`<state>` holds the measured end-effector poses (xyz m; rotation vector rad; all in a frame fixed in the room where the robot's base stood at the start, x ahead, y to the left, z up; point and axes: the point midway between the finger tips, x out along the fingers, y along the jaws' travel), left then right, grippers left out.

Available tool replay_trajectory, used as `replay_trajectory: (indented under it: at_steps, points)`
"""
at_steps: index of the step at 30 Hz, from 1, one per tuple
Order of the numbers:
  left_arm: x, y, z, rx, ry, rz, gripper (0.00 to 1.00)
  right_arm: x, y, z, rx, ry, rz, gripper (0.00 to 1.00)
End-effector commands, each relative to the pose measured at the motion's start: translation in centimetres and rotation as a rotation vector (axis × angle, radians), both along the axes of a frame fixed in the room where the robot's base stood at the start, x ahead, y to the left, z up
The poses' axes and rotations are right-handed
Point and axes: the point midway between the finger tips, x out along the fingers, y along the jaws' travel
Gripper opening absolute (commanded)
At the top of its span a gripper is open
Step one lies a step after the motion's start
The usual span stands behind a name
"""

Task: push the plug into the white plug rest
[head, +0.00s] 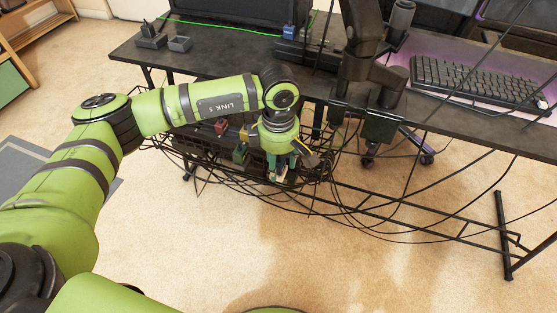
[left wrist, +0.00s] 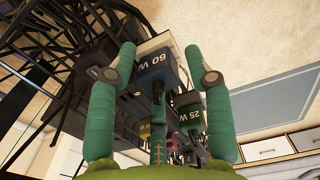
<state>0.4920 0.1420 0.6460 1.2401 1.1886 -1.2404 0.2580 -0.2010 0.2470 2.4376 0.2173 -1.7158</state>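My left gripper (head: 279,166) is low beside the cable tray under the desk, and in the left wrist view its two green fingers (left wrist: 160,68) are spread apart. A dark blue plug block marked 60 W (left wrist: 156,68) lies between the fingertips, with narrow gaps seeming to show on both sides. A white or cream piece (left wrist: 155,44), perhaps the white plug rest, shows just beyond the block. It also shows as a small pale patch below the fingers in the head view (head: 279,174). How block and white piece meet is hidden. My right gripper is not in view.
A green block marked 25 W (left wrist: 190,117) stands close to the right finger. Red (head: 221,126) and dark green (head: 241,153) blocks sit on the tray among many loose black cables (head: 350,205). The black desk (head: 200,60) edge is above. Carpet in front is clear.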

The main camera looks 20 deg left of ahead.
Motion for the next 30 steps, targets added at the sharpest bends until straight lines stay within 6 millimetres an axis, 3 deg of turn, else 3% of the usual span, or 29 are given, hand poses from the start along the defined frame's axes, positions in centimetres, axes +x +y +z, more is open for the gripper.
replay_trajectory:
  at_steps: [11, 14, 24, 30]
  points:
    - [0.1, 0.0, 0.5, 0.000, -0.002, 0.000, 0.57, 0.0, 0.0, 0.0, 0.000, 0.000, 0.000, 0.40]
    - [0.1, -0.1, 1.8, -0.002, -0.004, -0.001, 0.57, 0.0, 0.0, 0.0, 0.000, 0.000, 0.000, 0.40]
    - [0.1, 0.0, 8.8, -0.001, -0.005, -0.001, 0.57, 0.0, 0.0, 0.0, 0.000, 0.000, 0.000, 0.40]
    - [0.0, 0.0, 11.4, -0.001, -0.002, 0.000, 0.57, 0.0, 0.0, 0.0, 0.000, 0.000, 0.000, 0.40]
